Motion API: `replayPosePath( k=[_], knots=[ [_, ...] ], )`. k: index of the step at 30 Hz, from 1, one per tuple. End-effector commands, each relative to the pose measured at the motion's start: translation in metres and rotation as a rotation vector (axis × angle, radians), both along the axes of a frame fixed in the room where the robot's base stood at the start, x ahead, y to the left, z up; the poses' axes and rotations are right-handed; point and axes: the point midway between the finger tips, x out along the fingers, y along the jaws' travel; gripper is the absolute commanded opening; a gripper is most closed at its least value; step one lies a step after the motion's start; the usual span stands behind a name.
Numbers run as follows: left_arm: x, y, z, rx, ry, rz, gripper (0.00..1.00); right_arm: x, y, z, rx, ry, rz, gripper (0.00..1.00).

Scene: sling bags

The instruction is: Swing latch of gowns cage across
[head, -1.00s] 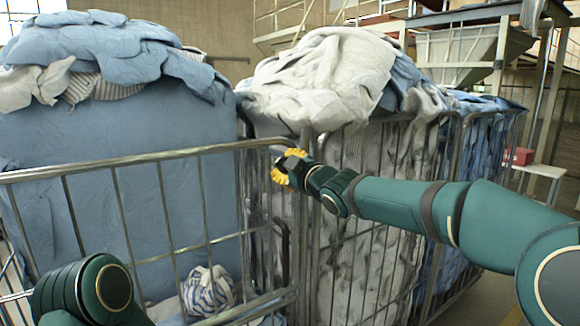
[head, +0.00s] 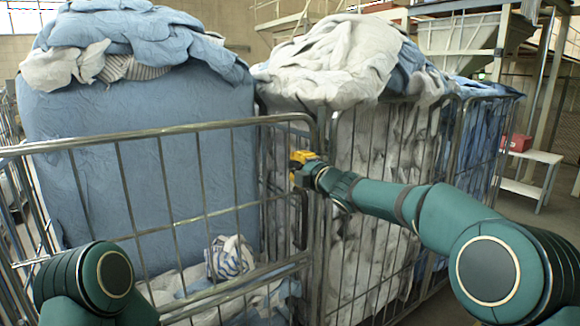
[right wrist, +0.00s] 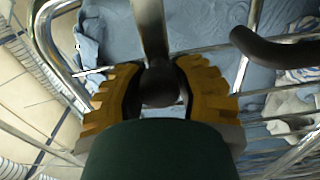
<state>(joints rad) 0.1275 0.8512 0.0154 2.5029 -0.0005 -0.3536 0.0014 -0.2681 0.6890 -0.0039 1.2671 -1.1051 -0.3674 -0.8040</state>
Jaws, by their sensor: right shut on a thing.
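The gowns cage is a metal wire cage whose front gate (head: 180,215) stands at the left in the head view. My right gripper (head: 300,160), with yellow finger pads, is at the upright near the gate's top right corner. In the right wrist view, the pads of the right gripper (right wrist: 162,88) are shut around the dark rounded end of the latch (right wrist: 158,86). In the head view the gripper hides the latch. My left gripper is out of view; only part of the left arm shows at lower left.
A dark curved handle (head: 303,218) hangs just below the right gripper, close to it. A blue-grey bundle (head: 140,190) and striped cloth (head: 229,257) are behind the gate. A second cage with pale linen (head: 370,200) stands to the right. A white bench (head: 530,170) is farther right.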

Motion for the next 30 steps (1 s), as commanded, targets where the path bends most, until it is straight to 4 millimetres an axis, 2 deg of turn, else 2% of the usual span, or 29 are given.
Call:
replayPosePath(
  k=[9,22,23,25,30],
  knots=[
    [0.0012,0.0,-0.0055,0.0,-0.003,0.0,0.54,0.0,-0.0127,-0.005,-0.046,-0.036,-0.001,0.0],
    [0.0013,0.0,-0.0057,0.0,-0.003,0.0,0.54,0.0003,-0.0135,-0.0077,-0.051,-0.034,-0.001,0.0],
    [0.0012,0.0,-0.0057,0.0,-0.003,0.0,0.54,0.0003,-0.0136,-0.0079,-0.051,-0.033,-0.001,0.37],
    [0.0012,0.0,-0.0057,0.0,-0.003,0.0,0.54,0.0003,-0.0134,-0.0079,-0.051,-0.033,-0.001,0.61],
    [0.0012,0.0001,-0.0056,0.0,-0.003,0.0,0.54,0.0002,-0.013,-0.007,-0.049,-0.034,0.0,0.62]
  ],
)
